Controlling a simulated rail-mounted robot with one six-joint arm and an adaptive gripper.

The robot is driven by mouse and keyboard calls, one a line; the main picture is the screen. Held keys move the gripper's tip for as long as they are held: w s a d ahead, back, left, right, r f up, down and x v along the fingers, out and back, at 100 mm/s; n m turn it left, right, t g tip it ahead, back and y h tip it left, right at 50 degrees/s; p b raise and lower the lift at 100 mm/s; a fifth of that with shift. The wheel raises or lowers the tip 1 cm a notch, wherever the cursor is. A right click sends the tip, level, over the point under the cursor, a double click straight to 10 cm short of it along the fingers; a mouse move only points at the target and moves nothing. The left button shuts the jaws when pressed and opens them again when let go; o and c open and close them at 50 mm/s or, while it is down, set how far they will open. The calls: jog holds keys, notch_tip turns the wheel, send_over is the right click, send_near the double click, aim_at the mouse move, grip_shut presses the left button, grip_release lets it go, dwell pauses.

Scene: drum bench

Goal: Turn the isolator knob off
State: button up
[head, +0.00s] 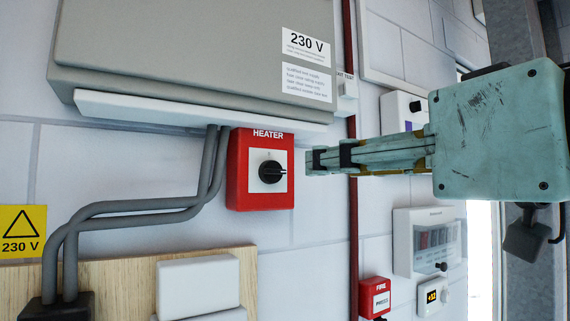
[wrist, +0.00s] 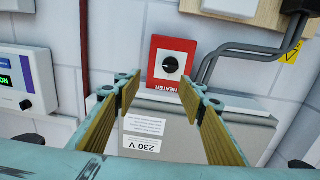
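The isolator is a red box labelled HEATER (head: 261,200) on the white wall, with a white plate. Its round black knob (head: 270,172) has a pointer lying roughly level in the head view. In the wrist view the knob (wrist: 172,65) and the box appear upside down, beyond the fingertips. My gripper (head: 312,160) is just right of the box in the head view, seen edge-on and apart from the knob. The wrist view shows my gripper (wrist: 160,88) open, with nothing between its fingers. No part of the knob's face is hidden in the head view.
A grey cabinet marked 230 V (head: 180,45) juts out above the isolator. Grey conduits (head: 130,208) run down to its left. A red vertical pipe (head: 352,220) stands to its right. A red FIRE box (head: 375,295) is lower right.

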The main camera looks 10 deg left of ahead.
aim_at(277, 169)
jog(key=shift+s+a+n+g+y, duration=0.3)
jog(key=shift+s+a, duration=0.3)
jog(key=shift+a, duration=0.2)
jog(key=shift+w+a, duration=0.15)
jog(key=shift+w, duration=0.1)
jog(key=shift+b+x, duration=1.85)
jog(key=shift+x, duration=3.55)
jog(key=shift+b+x, duration=0.4)
jog(key=shift+x, duration=0.8)
jog(key=shift+c, duration=0.7)
jog(key=c, duration=0.7)
jog(key=shift+o, duration=0.2)
